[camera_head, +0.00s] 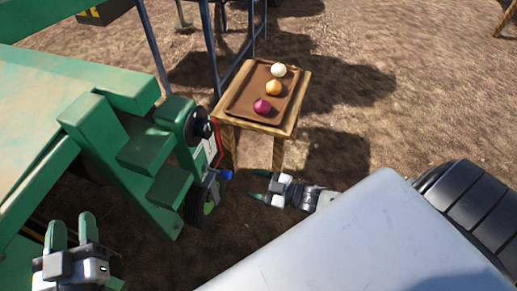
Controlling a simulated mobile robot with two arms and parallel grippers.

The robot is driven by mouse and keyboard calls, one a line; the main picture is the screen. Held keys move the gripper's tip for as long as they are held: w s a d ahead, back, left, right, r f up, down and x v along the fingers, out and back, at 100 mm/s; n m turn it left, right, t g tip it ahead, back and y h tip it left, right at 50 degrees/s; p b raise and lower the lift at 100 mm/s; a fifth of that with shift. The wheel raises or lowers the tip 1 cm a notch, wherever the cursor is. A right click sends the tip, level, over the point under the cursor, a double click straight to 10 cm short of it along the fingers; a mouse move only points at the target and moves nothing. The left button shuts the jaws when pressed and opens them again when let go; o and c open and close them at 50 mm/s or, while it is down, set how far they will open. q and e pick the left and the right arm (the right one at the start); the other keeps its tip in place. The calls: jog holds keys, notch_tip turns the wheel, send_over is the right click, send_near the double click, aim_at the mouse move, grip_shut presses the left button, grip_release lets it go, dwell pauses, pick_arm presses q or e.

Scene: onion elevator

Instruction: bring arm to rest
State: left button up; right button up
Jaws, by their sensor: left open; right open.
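My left gripper (72,232) is at the lower left, its two green fingers pointing up and apart, with nothing between them. It is in front of the green machine (130,150). My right gripper (258,185) is right of centre, its green fingers apart and pointing left, also empty. It is below the small wooden table (226,119) in the picture, apart from it. A brown tray (249,88) lies on that table. It holds a white onion (278,70), a yellow onion (273,88) and a red onion (262,106) in a row.
The green machine with its stepped frame fills the left side. A control panel with a black knob (204,129) and a blue part (227,175) face the table. Blue metal posts (211,45) stand behind. Open brown ground (430,90) lies to the right.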

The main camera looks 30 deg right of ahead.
pick_arm(q)
jog(key=shift+f, duration=0.3)
pick_arm(e)
jog(key=shift+s+d, duration=0.25)
jog(key=shift+s, duration=0.05)
